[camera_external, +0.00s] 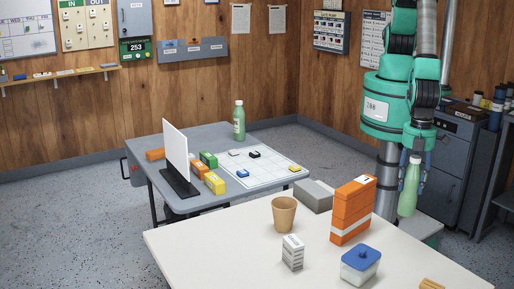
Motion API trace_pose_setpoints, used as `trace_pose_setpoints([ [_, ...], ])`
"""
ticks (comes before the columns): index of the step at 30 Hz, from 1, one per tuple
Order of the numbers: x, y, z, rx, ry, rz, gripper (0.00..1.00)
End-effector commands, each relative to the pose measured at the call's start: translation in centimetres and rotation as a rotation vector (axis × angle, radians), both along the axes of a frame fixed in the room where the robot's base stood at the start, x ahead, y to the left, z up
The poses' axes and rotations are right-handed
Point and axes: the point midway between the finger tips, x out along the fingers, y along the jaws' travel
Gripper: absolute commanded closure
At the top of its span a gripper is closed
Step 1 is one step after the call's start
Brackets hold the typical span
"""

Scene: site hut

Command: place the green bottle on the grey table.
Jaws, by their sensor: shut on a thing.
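My gripper (415,170) is at the right and is shut on a green bottle (408,196) with a pale cap. The bottle hangs nearly upright, to the right of the orange box and beyond the white table's far edge. The finger contact is small and partly hidden. The grey table (207,136) stands at the back left, well away from my gripper. A second green bottle (239,122), with a pale label, stands upright at that table's far edge.
The grey table holds a black-footed white panel (175,150), several coloured boxes and a marked white sheet (262,172).

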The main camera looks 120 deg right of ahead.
Motion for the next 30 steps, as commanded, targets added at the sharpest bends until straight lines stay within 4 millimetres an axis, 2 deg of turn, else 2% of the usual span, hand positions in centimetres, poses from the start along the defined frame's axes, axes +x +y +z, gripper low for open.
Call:
trace_pose_setpoints([
  [11,0.0,0.0,0.1,0.0,0.0,0.0,0.79],
  [17,0.0,0.0,1.4,0.001,-0.001,0.0,0.79],
  [23,0.1,0.1,4.8,0.003,-0.004,0.0,0.79],
  [30,0.1,0.1,10.8,0.003,-0.004,0.0,0.79],
])
